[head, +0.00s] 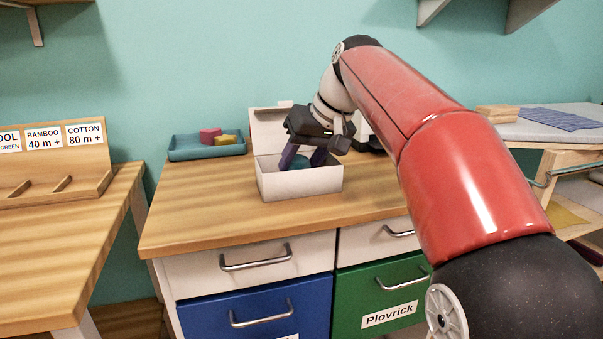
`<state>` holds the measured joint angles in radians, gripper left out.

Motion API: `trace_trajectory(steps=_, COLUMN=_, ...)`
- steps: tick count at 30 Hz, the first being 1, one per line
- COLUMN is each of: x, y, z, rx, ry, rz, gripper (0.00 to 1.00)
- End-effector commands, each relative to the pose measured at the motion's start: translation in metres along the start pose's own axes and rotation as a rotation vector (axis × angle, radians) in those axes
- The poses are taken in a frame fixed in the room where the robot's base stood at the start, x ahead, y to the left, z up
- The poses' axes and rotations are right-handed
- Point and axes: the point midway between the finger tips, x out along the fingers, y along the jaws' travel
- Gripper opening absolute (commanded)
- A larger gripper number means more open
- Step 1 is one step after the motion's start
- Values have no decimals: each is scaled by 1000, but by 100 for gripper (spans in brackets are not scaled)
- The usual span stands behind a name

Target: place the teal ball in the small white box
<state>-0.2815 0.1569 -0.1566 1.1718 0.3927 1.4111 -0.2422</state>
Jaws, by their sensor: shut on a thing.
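The small white box (302,184) stands on the wooden cabinet top with its lid raised at the back. My gripper (303,162) points down into the box opening. Its fingers are shut on the teal ball (300,163), which shows between them, low in the opening. The front wall hides the lower part of the ball, so I cannot tell whether it touches the box floor.
A blue-teal tray (206,151) with a red piece (209,135) and a yellow piece (226,139) lies left of the box. The wooden top (190,212) is clear at front left. A dark object behind my gripper is partly hidden. A shelf unit (575,165) stands at right.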

Motion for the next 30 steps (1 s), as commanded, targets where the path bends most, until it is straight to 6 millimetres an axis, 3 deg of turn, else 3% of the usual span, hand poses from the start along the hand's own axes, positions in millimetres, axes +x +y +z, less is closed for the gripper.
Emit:
trace_trajectory(steps=3, x=11, y=2, z=6, rx=-1, ry=0, rz=-1, gripper=23)
trace_trajectory(steps=14, x=13, y=4, z=7, rx=-1, ry=1, rz=0, gripper=23)
trace_trajectory(steps=15, x=14, y=4, z=8, rx=-1, ry=1, rz=0, gripper=45)
trace_trajectory(steps=20, x=13, y=4, z=7, rx=-1, ry=1, rz=0, gripper=66)
trace_trajectory(steps=30, x=5, y=3, z=5, rx=0, ry=2, rz=0, gripper=66)
